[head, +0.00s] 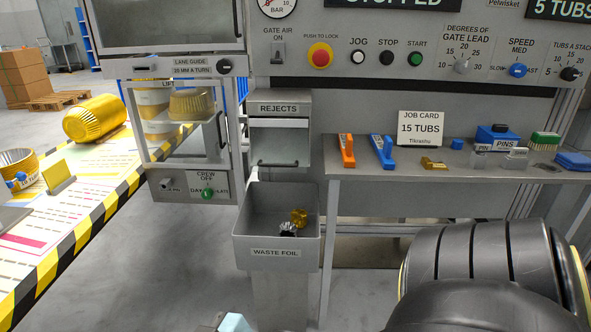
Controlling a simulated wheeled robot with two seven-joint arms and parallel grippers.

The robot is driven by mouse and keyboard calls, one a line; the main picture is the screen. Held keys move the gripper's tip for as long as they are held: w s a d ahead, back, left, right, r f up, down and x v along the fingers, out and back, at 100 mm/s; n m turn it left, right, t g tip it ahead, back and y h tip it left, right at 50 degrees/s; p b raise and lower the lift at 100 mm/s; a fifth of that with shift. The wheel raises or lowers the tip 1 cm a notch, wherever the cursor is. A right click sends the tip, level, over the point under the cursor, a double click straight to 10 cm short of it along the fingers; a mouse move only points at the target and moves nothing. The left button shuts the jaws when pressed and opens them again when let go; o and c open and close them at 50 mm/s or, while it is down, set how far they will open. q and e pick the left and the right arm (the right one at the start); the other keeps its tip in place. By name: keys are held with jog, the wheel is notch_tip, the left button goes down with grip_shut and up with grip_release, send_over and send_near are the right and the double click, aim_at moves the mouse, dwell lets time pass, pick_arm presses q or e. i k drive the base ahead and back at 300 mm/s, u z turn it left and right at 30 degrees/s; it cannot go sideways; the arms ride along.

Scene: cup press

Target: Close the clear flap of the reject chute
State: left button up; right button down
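The reject chute (279,104) is a grey box labelled REJECTS, in the middle of the head view below the control panel. Its front opening has a pale bar across the top and the clear flap (279,146) below, with a dark handle (278,163) along the lower edge. The flap is hard to make out against the grey, and I cannot tell how far it stands open. Neither of my grippers shows clearly. Large black links of my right arm fill the lower right, with no fingers visible. A small pale piece shows at the bottom edge, too cut off to identify.
A waste foil bin (276,253) with gold and silver scraps stands below the chute. A workbench (440,163) with orange and blue tools and a job card (421,129) is to the right. A framed lift door (187,122) is left, beside a striped table (75,220).

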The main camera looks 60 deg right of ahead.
aim_at(271, 123)
jog(key=u, duration=1)
jog(key=k, duration=0.1)
jog(key=z, duration=1.85)
